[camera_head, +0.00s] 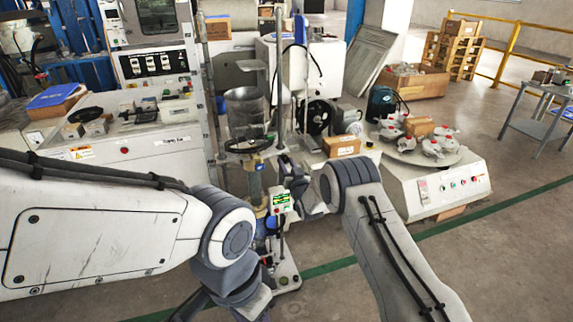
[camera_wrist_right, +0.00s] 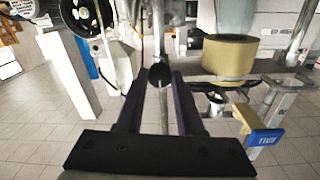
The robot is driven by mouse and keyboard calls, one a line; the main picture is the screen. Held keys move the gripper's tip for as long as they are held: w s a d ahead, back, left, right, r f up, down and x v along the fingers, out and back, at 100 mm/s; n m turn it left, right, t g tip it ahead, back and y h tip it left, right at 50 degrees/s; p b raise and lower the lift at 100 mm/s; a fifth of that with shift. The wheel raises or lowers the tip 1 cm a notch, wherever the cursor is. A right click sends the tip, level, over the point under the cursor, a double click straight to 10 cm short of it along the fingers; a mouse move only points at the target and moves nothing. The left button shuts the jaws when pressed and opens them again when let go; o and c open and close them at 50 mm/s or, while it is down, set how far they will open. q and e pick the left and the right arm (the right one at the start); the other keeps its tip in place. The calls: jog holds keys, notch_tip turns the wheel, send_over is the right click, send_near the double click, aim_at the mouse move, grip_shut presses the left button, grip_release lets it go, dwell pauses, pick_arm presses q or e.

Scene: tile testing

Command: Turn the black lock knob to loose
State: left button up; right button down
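The black lock knob (camera_wrist_right: 160,77) shows in the right wrist view as a small dark rounded shape beside a thin upright metal rod. It lies between the tips of my right gripper (camera_wrist_right: 161,80) and about fills the gap there. I cannot tell whether both fingers touch it. In the head view my right gripper (camera_head: 291,172) is at the upright test stand, just above a small box with a green display (camera_head: 281,202). The knob is hidden or too small there. My left arm comes in from the left and bends down; its gripper does not show.
A metal cylinder (camera_head: 246,108) on the stand is left of my right gripper. A yellow-brown ring (camera_wrist_right: 229,56) and a blue-labelled part (camera_wrist_right: 263,137) are close on the right in the wrist view. A machine with a round plate (camera_head: 408,152) stands to the right.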

dwell(0.3)
jog(key=n+b, duration=0.2)
jog(key=n, duration=0.1)
jog(key=shift+f+n, duration=0.15)
jog(key=shift+n, duration=0.25)
jog(key=n+b, duration=0.3)
jog(key=n, duration=0.2)
jog(key=shift+n, duration=0.3)
jog(key=n+b, duration=0.2)
jog(key=n, duration=0.3)
jog(key=shift+b, duration=0.4)
jog(key=shift+n+y+b, duration=0.3)
jog(key=shift+n+b, duration=0.45)
jog(key=shift+n, duration=1.15)
jog(key=c, duration=0.5)
grip_release()
jog(key=shift+s+d, duration=0.1)
